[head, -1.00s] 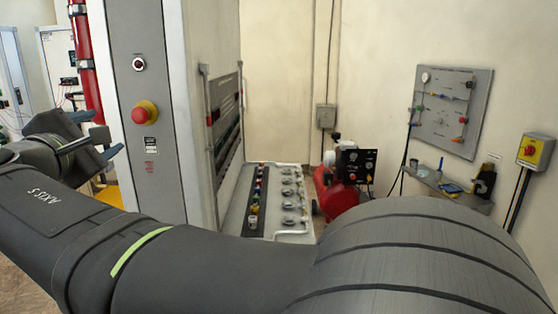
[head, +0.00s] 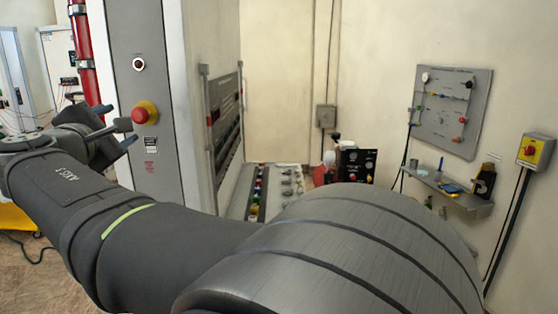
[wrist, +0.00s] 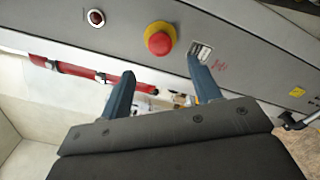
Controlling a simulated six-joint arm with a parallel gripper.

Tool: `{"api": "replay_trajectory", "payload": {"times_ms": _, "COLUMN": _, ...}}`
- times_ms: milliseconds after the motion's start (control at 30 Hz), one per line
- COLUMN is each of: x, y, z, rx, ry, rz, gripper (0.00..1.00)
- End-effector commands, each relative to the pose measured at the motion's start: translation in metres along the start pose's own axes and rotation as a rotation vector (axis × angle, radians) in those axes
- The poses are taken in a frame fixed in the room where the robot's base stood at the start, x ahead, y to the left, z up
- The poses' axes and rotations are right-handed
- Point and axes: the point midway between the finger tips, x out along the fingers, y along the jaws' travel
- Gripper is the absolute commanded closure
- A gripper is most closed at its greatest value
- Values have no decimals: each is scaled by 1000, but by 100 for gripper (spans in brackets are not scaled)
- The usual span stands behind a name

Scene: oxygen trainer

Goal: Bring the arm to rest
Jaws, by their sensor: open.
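My gripper (head: 118,122) is at the left of the head view, at the end of my raised dark arm, in front of the grey cabinet (head: 150,70). Its blue fingertips are apart with nothing between them. In the wrist view the two blue fingers (wrist: 162,92) stand well apart and empty. The cabinet's face lies beyond them, with a red emergency button on a yellow ring (wrist: 160,38). That button also shows in the head view (head: 145,113), just right of the fingers. I cannot tell whether the fingers touch the cabinet.
A red pipe (head: 83,50) runs up the cabinet's left side. A bench with knobs and fittings (head: 285,185) stands behind my arm. A wall panel (head: 450,110), a small shelf (head: 450,190) and a yellow switch box (head: 535,150) are at the right. Some floor shows at the lower left.

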Motion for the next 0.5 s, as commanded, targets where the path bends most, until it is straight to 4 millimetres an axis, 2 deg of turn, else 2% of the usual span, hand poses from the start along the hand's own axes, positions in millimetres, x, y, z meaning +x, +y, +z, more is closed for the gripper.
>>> {"api": "replay_trajectory", "payload": {"times_ms": 100, "x": 24, "y": -1, "z": 0, "rx": -1, "ry": -3, "rz": -3, "gripper": 43}}
{"api": "replay_trajectory", "payload": {"times_ms": 433, "x": 86, "y": -1, "z": 0, "rx": -1, "ry": -1, "rz": -3, "gripper": 43}}
{"api": "replay_trajectory", "payload": {"times_ms": 500, "x": 69, "y": 1, "z": 0, "rx": 1, "ry": 4, "rz": 3, "gripper": 43}}
